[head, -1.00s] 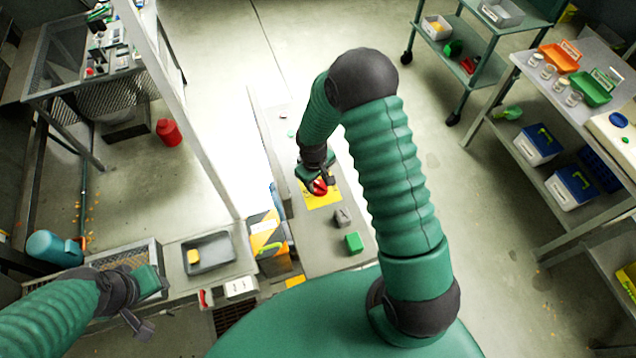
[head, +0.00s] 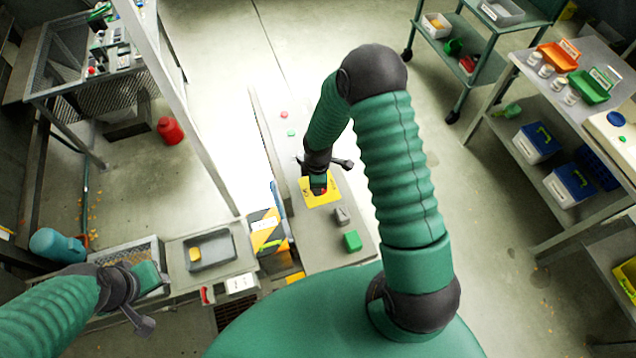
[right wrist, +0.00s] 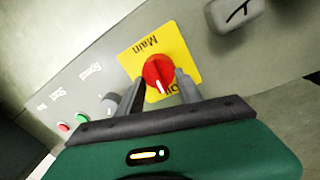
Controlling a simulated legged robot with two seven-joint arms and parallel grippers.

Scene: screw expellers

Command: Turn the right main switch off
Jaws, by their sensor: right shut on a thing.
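The main switch is a red round knob (right wrist: 158,73) with a white mark, on a yellow plate (right wrist: 133,61) lettered "Main". The white mark points toward my gripper's side of the plate, near a second label that is partly hidden. My right gripper (right wrist: 160,86) has one finger on each side of the knob and is shut on it. In the head view the right gripper (head: 319,187) hides most of the knob above the yellow plate (head: 322,201). My left gripper (head: 150,279) is at the lower left, away from the switch; its fingers are not clear.
On the same grey panel (head: 325,242) are a grey knob or block (head: 342,216), a green block (head: 352,241), and small red (head: 284,114) and green (head: 291,133) buttons. A grey tray (head: 212,260) lies left of the panel. Open floor lies right of it.

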